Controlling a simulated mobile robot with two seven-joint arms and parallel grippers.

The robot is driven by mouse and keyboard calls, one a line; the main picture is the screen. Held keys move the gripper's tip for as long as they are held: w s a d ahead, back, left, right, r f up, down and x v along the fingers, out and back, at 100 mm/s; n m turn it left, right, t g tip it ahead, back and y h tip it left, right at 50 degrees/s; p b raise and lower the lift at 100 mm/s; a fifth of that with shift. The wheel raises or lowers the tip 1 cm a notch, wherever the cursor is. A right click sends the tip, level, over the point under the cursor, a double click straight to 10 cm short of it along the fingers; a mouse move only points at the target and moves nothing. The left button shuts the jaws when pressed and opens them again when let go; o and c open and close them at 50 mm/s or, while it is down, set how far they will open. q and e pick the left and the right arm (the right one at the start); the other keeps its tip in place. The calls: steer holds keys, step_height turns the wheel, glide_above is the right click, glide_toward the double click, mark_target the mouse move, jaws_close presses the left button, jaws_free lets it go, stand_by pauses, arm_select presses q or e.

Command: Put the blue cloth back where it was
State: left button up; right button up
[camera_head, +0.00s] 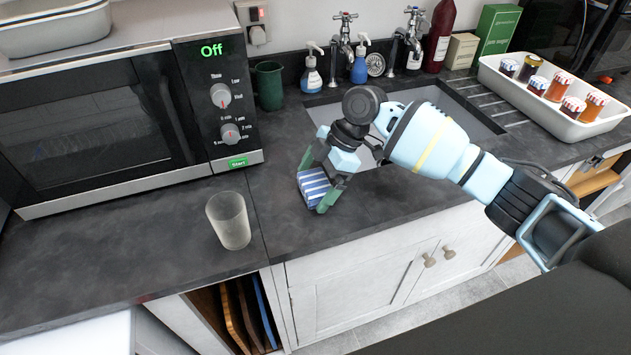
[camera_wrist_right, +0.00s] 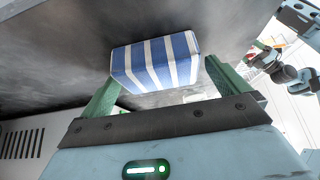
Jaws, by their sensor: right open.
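The blue cloth (camera_head: 314,187), a folded bundle with blue and white stripes, sits on the dark worktop in front of the sink. It also shows in the right wrist view (camera_wrist_right: 157,62), close in front of the jaws. My right gripper (camera_head: 318,181) is open, with its green fingers on either side of the cloth. I cannot tell whether the fingers touch it.
A frosted glass (camera_head: 229,220) stands on the worktop left of the cloth, before the microwave (camera_head: 100,110). A green mug (camera_head: 269,86), soap bottles and taps are behind. A white tray (camera_head: 545,100) of jars is at the right. Worktop between glass and cloth is clear.

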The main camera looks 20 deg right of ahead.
steer(key=v, duration=1.1)
steer(key=shift+d+r, duration=0.2)
steer(key=shift+r, duration=0.15)
steer(key=shift+f, duration=0.1)
